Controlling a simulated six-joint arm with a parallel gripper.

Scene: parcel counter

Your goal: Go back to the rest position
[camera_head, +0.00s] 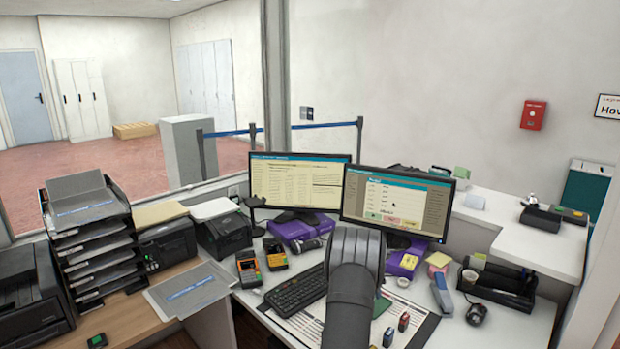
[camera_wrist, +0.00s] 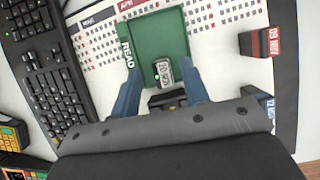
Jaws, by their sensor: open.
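My gripper (camera_wrist: 160,68) is open, its two blue fingers pointing over a green tray marked READ in the wrist view (camera_wrist: 152,28). A small grey device with a lit display and a green light (camera_wrist: 164,72) lies on the tray, between the fingertips in the picture. I cannot tell whether the fingers touch it. A black block (camera_wrist: 167,100) shows just behind it. In the head view my arm stands over the desk mat and hides the gripper; only an edge of the green tray (camera_head: 381,306) shows.
A black keyboard (camera_wrist: 38,70) lies left of the tray and a red-faced date stamp (camera_wrist: 262,45) right of it. Two monitors (camera_head: 300,182) stand behind my arm. Space above the desk's front is open.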

